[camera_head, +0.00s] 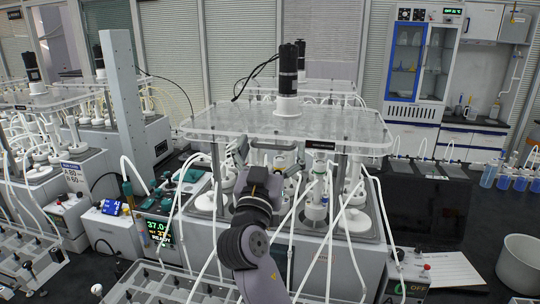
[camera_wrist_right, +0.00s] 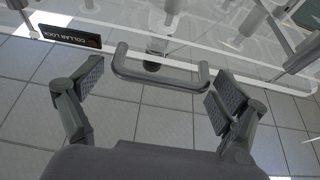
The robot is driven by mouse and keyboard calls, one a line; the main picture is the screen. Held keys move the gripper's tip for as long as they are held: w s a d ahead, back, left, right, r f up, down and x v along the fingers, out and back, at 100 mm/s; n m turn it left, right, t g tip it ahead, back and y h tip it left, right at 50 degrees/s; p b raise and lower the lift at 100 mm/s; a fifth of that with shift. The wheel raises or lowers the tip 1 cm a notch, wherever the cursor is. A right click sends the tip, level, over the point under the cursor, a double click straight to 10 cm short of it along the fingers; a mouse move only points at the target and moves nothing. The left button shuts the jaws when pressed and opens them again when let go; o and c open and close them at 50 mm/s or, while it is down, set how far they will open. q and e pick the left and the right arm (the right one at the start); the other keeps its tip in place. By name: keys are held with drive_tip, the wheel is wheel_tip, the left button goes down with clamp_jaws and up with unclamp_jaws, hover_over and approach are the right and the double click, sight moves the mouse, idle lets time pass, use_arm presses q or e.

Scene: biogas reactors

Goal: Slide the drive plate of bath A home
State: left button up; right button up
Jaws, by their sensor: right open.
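The drive plate (camera_head: 345,124) is a clear slab with a dark motor (camera_head: 288,70) standing on it in a white collar. It lies level above the large bath. In the right wrist view the clear plate (camera_wrist_right: 255,65) spans the top, with a dark "COLLAR LOCK" label (camera_wrist_right: 68,38) near its edge. A grey U-shaped handle (camera_wrist_right: 160,82) sticks out from the edge. My right gripper (camera_wrist_right: 155,100) is open, with one finger on each side of the handle and visible gaps. In the head view the right gripper (camera_head: 268,155) is by the plate's front edge, partly hidden. My left gripper is out of view.
White tubes and bottles (camera_head: 318,200) crowd below the plate. A grey upright column (camera_head: 122,110) stands to the left. A control unit reading 37.0 (camera_head: 158,230) is left of the bath. A white bucket (camera_head: 520,262) stands at the right.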

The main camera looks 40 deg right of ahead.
drive_tip(key=v, duration=1.2)
drive_tip(key=shift+r, duration=0.1)
drive_tip(key=shift+a, duration=0.1)
